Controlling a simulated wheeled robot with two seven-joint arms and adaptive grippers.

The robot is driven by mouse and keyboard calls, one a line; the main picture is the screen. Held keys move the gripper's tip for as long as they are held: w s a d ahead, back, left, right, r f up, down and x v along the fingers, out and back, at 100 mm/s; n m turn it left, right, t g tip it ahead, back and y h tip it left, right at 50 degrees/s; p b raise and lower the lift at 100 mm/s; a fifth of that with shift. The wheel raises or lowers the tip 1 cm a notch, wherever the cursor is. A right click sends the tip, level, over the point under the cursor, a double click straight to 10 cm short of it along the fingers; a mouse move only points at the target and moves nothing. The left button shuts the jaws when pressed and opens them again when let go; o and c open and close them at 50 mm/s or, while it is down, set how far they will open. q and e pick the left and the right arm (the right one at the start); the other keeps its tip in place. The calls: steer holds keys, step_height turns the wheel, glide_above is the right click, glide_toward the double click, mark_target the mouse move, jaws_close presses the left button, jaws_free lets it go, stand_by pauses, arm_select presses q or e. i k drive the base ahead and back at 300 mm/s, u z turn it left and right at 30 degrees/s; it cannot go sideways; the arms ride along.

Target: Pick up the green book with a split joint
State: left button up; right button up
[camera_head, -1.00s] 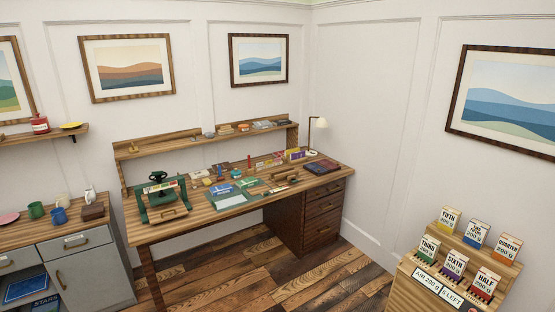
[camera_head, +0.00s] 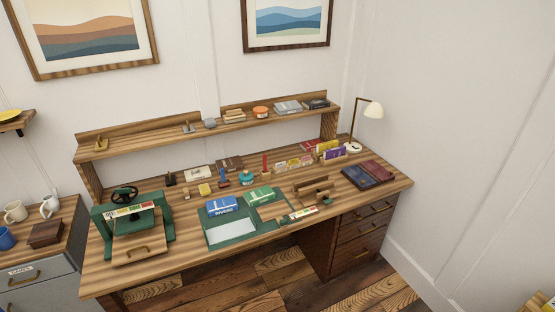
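Neither of my grippers is in view.
The desk (camera_head: 190,266) has a green press (camera_head: 132,219) at left and dark books (camera_head: 369,174) at right. A raised shelf (camera_head: 160,136) runs along the back. A lamp (camera_head: 370,110) stands at the back right. Floor (camera_head: 280,275) is clear in front.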

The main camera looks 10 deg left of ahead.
mark_target(265, 193)
steer(key=i, duration=2.4)
steer(key=u, duration=1)
